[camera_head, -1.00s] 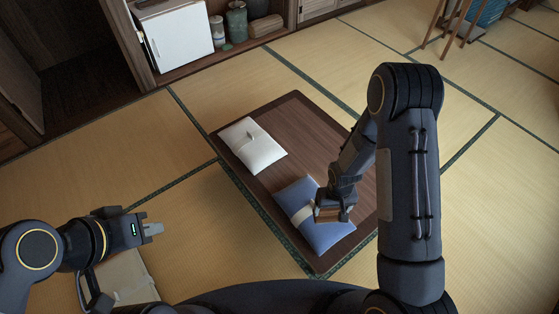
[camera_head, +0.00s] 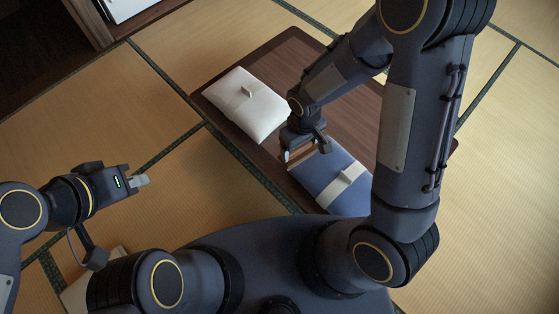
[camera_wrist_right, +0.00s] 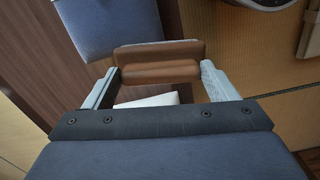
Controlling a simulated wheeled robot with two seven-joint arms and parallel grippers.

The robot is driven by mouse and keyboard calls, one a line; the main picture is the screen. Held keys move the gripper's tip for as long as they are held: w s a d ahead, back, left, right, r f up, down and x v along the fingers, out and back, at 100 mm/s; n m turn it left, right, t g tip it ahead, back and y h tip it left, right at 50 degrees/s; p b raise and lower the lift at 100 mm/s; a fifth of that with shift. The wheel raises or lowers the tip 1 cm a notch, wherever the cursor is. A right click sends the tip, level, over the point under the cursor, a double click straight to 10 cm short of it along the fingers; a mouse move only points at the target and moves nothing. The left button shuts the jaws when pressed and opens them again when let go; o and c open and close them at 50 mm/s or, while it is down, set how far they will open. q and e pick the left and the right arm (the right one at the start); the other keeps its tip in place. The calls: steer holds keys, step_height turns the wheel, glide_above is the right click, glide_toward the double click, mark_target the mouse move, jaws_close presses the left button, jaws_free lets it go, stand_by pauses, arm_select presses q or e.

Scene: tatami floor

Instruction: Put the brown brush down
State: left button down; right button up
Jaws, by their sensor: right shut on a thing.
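The brown brush (camera_wrist_right: 160,62) is between the fingers of my right gripper (camera_wrist_right: 160,80) in the right wrist view. In the head view my right gripper (camera_head: 301,152) is shut on the brush and points down by the upper left corner of the blue cushion (camera_head: 325,170). I cannot tell the brush's height above the low table. My left gripper (camera_head: 139,180) is off to the left, over the tatami and away from the table; its finger gap cannot be made out.
The low dark wooden table (camera_head: 330,60) carries the blue cushion and a white cushion (camera_head: 240,110), each with a pale band or tag. Bare wood shows behind and between them. Tatami (camera_head: 180,60) lies around it. A pale flat item (camera_head: 80,293) lies at the lower left, partly hidden.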

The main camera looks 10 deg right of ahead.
mark_target(296, 160)
steer(key=shift+n, duration=0.9)
steer(key=f+b, duration=0.1)
steer(key=s+a+f+b, duration=0.1)
steer(key=b, duration=0.1)
steer(key=s+f+b, duration=0.1)
steer(key=f+b, duration=0.1)
steer(key=shift+s+a, duration=0.1)
steer(key=shift+a, duration=0.1)
steer(key=shift+f, duration=0.15)
arm_select(q)
step_height(296, 160, down, 14)
steer(key=b, duration=0.6)
steer(key=shift+r, duration=0.2)
arm_select(e)
steer(key=shift+w+a+f, duration=0.3)
steer(key=shift+w+f, duration=1.8)
steer(key=shift+w, duration=0.2)
steer(key=shift+w+a+f, duration=0.25)
steer(key=shift+w+f, duration=1.85)
steer(key=shift+w, duration=0.15)
steer(key=shift+w+a+f, duration=0.3)
steer(key=shift+w+f, duration=1.8)
steer(key=shift+w, duration=0.2)
steer(key=shift+f, duration=0.15)
steer(key=o, duration=0.9)
steer(key=shift+c, duration=0.2)
arm_select(q)
steer(key=shift+f, duration=0.1)
